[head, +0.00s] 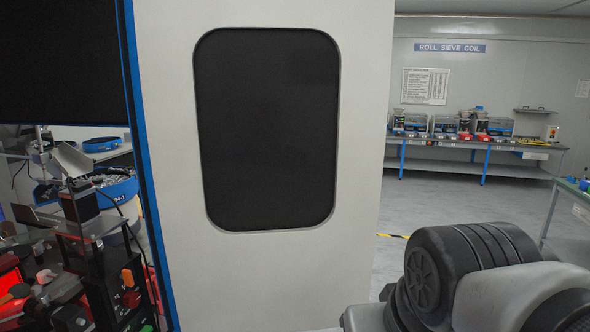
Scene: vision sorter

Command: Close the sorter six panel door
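A tall white panel (264,270) with a rounded dark window (266,130) fills the middle of the head view. It looks like the sorter's door, but no number shows on it. A blue edge strip (142,165) runs down its left side. The sorter's inside lies open to view left of that strip, below a dark panel (60,60). No handle shows, and the panel's bottom is cut off by the frame. My arm's dark and grey links fill the lower right, in front of the panel's right side. My gripper is not in view.
Inside the sorter are a blue-rimmed feeder bowl (112,188), a camera-like unit (78,200) and red parts (12,290). At the back right, a long bench (480,146) holds several machines. Another table edge (562,196) stands far right. Grey floor (440,205) lies clear between.

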